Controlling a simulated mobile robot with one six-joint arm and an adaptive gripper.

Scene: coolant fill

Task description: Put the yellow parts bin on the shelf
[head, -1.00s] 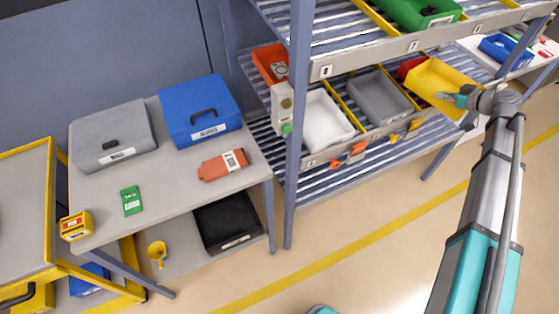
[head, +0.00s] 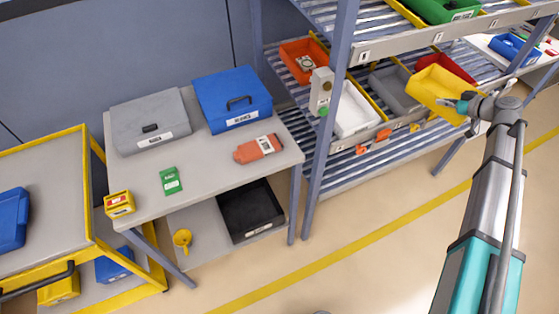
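The yellow parts bin (head: 433,90) is at the right in the head view, in front of the flow shelf (head: 372,141). My gripper (head: 462,104) is at the bin's right wall and appears shut on it; the fingertips are small and partly hidden. The bin overlaps the shelf's middle level in the picture, between the grey bin (head: 394,88) and the red bin (head: 449,66). It looks empty. I cannot tell whether it touches the shelf.
The white bin (head: 355,112) and an orange bin (head: 302,60) sit on the same level. A green bin (head: 440,10) is above. A blue post (head: 329,120) stands at the shelf's near left. A table (head: 215,171) with cases is at left. The floor (head: 385,235) in front is clear.

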